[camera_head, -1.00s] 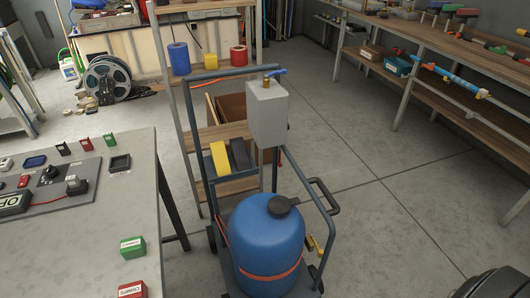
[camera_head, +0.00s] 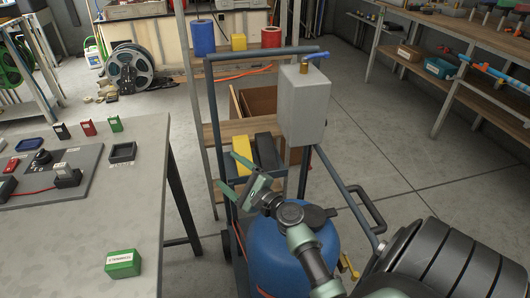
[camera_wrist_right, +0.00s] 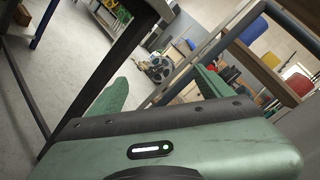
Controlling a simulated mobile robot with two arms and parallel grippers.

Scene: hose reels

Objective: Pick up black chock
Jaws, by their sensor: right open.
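The black chock (camera_head: 265,151) is a dark wedge beside the yellow chock (camera_head: 243,153), behind the cart's upright frame in the head view. My right gripper (camera_head: 238,178) is in front of and just below the chocks, above the blue tank's left side. Its green fingers are spread with nothing between them. In the right wrist view the open fingers (camera_wrist_right: 160,88) frame the floor and the distant hose reel; I cannot make out the black chock there. My left gripper is not in view.
The cart carries a blue tank (camera_head: 268,248) and a grey box (camera_head: 304,105) close to my right arm. A grey table (camera_head: 80,230) with switches and a green box (camera_head: 122,263) stands left. The hose reel (camera_head: 131,70) is at the back. Floor on the right is open.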

